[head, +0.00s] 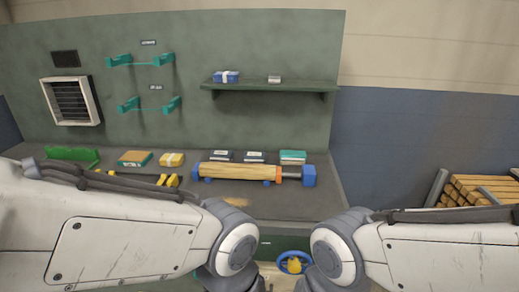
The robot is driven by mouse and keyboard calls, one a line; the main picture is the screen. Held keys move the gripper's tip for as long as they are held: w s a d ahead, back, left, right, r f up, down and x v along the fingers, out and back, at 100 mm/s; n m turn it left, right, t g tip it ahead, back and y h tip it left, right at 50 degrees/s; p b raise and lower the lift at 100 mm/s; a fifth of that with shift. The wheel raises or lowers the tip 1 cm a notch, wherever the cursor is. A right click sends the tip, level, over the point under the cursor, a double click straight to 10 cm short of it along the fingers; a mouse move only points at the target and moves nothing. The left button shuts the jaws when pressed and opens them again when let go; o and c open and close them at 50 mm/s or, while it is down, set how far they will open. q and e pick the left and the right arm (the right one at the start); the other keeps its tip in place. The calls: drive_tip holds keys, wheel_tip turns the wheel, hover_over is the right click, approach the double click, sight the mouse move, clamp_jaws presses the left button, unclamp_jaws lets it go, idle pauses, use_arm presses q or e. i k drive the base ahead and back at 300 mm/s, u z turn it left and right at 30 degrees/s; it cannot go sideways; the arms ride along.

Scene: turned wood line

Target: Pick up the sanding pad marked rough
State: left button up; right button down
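Several small blocks lie along the back of the bench, and their markings are too small to read. They are an orange-brown block with green (134,158), a yellow block with a white band (171,159), two dark blocks with pale labels (220,156) (254,157), and a teal block with a pale band (293,157). I cannot tell which one is the pad marked rough. My two arms cross the lower picture, bent down at the front of the bench. Both grippers are out of view below the frame.
A wooden cylinder (238,171) with blue and orange end parts lies in front of the dark blocks. A shelf (270,87) holds a blue box (226,77) and a small pale block (274,79). Teal brackets (140,61) hang on the panel. Stacked timber (485,190) stands right.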

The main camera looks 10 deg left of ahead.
sight(249, 157)
drive_tip(key=z, duration=0.35)
drive_tip(key=i, duration=1.1)
drive_tip(key=u, duration=2.1)
